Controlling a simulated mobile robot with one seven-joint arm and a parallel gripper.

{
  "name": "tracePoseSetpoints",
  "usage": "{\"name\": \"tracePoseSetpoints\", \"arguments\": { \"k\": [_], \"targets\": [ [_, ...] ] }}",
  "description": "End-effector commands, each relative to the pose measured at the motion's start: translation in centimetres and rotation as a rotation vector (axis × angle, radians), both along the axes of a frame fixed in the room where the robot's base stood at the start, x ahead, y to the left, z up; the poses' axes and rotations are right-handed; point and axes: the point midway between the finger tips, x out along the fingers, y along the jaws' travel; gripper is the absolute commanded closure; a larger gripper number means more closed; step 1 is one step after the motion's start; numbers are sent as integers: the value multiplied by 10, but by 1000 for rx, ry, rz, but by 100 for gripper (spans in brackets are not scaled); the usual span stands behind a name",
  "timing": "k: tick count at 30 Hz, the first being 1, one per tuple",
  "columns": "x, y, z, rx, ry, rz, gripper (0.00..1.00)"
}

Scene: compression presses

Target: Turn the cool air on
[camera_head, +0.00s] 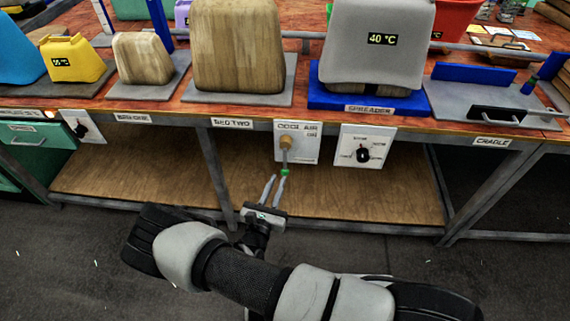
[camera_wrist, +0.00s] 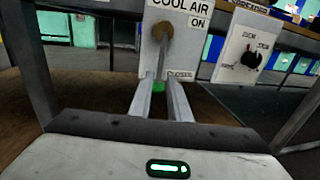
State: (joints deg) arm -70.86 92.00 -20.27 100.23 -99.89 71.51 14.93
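The cool air panel (camera_head: 306,152) is a white plate under the bench edge, marked "COOL AIR" and "ON" at the top; the wrist view shows "CLOSED" at its lower right. A brass-coloured round pivot (camera_head: 286,143) sits on it. From the pivot a thin grey lever hangs down to a green tip (camera_head: 284,171), pointing to the "CLOSED" end. My gripper (camera_head: 276,182) is just below and in front of the lever, fingers apart and pointing up at it. In the wrist view the green tip (camera_wrist: 158,87) shows between the fingers (camera_wrist: 161,88); contact cannot be told.
A white dial panel with a black knob (camera_head: 363,155) is close on the right. A grey bench leg (camera_head: 217,175) stands to the left. The bench top above carries a grey press reading 40 °C (camera_head: 370,65) and wooden-looking blocks (camera_head: 237,50). A low shelf (camera_head: 330,200) lies below.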

Motion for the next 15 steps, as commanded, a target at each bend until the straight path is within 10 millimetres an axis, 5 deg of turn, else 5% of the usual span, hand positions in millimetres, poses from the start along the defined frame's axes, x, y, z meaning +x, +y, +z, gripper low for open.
{"name": "tracePoseSetpoints", "arguments": {
  "k": [7, 15],
  "targets": [
    [52, -13, -1, 1, -1, -3, 83],
    [84, -20, 0, 0, -1, -1, 83]
  ]
}}
